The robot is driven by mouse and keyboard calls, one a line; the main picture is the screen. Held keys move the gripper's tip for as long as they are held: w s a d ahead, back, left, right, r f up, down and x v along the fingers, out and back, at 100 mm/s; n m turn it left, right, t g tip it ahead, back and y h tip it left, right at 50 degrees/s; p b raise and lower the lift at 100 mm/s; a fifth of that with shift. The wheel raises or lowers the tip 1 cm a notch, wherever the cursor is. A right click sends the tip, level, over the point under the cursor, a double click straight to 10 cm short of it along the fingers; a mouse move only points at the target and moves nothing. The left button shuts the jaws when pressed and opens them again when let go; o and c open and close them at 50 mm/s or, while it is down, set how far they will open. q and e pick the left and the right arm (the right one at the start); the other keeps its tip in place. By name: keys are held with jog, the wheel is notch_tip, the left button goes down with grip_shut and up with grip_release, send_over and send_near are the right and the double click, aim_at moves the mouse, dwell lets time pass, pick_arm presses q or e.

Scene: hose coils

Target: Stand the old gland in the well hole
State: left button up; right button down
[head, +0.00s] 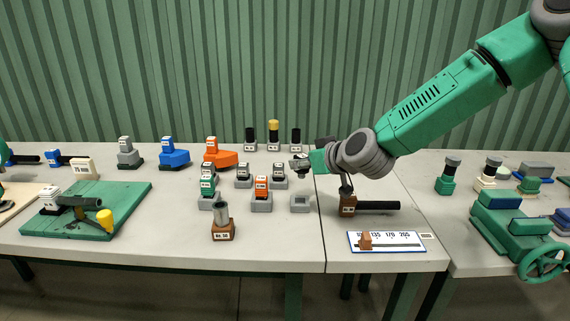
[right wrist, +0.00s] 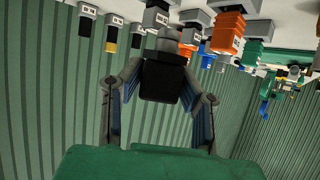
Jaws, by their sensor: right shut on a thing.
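My right gripper (head: 300,164) reaches in from the right and hangs in the air above the middle of the bench. It is shut on a black-and-grey piece, seen between the fingers in the right wrist view (right wrist: 163,78). No label shows on this piece, so I cannot tell by marking that it is the old gland. Below the gripper stands a grey square block (head: 300,203) with a recess in its top and nothing standing in it; it may be the well hole. The held piece is apart from it. My left gripper is not in view.
Labelled pieces stand close by: an orange one (head: 262,187), a green one (head: 208,184) and dark ones behind. A brown block (head: 223,230) holds a grey tube in front. Another brown block (head: 348,205) with a black rod and a white scale board (head: 390,250) lie right.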

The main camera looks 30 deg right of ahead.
jog(key=shift+d+f, duration=0.1)
jog(key=shift+d, duration=0.3)
jog(key=shift+s+d, duration=0.15)
jog(key=shift+d, duration=0.1)
jog(key=shift+a, duration=0.25)
jog(key=shift+a+f, duration=0.2)
jog(key=shift+a, duration=1)
jog(key=shift+a+f+b, duration=0.1)
jog(key=shift+f+b, duration=0.2)
jog(key=shift+b, duration=0.2)
jog(key=d+f+b, duration=0.1)
jog(key=f+b, duration=0.1)
jog(key=f, duration=0.1)
jog(key=d+f+b, duration=0.1)
jog(key=f, duration=0.1)
jog(key=shift+d, duration=0.35)
jog(key=shift+a+f, duration=0.15)
jog(key=shift+f, duration=0.1)
jog(key=shift+a+f+b, duration=0.2)
jog(key=shift+a+b, duration=0.15)
jog(key=shift+b, duration=0.05)
jog(key=shift+a, duration=0.55)
jog(key=shift+d+f, duration=0.25)
jog(key=shift+d, duration=0.5)
jog(key=shift+a+r, duration=0.45)
jog(key=shift+a, duration=0.3)
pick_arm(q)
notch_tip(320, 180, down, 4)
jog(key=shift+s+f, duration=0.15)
